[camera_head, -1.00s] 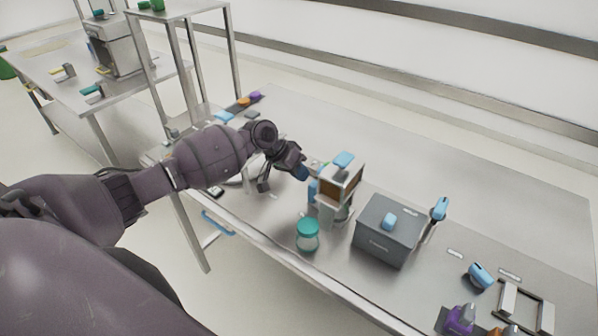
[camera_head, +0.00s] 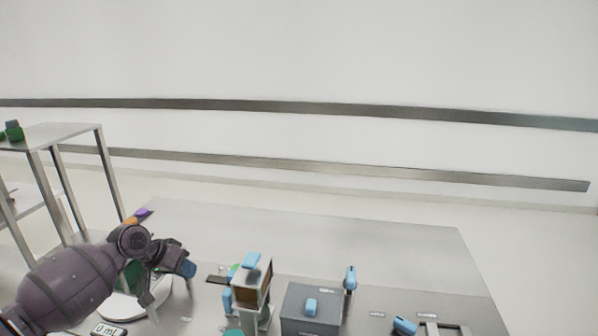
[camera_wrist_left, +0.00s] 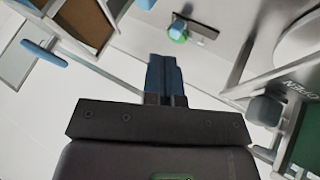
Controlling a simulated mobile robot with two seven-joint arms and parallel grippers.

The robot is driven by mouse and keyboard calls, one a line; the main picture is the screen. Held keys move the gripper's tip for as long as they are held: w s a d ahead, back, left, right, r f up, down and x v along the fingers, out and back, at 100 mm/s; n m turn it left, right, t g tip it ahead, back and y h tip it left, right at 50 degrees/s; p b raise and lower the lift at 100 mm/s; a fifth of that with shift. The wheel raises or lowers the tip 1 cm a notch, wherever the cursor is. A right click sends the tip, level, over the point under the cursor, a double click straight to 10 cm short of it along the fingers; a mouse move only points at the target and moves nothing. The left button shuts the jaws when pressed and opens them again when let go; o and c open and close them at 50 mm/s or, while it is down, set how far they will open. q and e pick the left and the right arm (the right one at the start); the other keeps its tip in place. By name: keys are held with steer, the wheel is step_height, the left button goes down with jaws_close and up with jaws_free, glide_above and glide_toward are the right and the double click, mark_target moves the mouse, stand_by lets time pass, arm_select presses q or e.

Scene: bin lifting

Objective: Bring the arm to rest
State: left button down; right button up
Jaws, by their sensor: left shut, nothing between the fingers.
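My left arm (camera_head: 65,290) comes in from the lower left over the metal table. My left gripper (camera_head: 186,268) has blue fingertips and is shut and empty, a little left of the wood-fronted stand. In the left wrist view the two dark blue fingers (camera_wrist_left: 163,76) lie together with nothing between them. My right gripper is not in view.
The table (camera_head: 390,245) carries a stand with a blue top (camera_head: 251,260), a grey box (camera_head: 312,320), a blue-handled item (camera_head: 350,279) and a white round device (camera_head: 128,308) beside my gripper. A metal shelf (camera_head: 70,132) stands at left. The table's back is clear.

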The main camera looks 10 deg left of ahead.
arm_select(q)
steer(key=w+d+r+m+t+y, duration=0.1)
steer(key=w+d+r+m+t, duration=0.15)
steer(key=t, duration=0.35)
steer(key=s+d+f+t+y+b, duration=0.1)
steer(key=s+d+f+t, duration=0.25)
steer(key=s+f, duration=0.35)
steer(key=s+f+n+g+y+b, duration=0.1)
steer(key=s+f+n+y, duration=0.1)
steer(key=s+f, duration=0.5)
steer(key=s+f+n+g+y+b, duration=0.1)
steer(key=s+f, duration=0.7)
steer(key=s, duration=1.1)
steer(key=shift+s+n+g+y, duration=0.35)
steer(key=shift+y, duration=0.15)
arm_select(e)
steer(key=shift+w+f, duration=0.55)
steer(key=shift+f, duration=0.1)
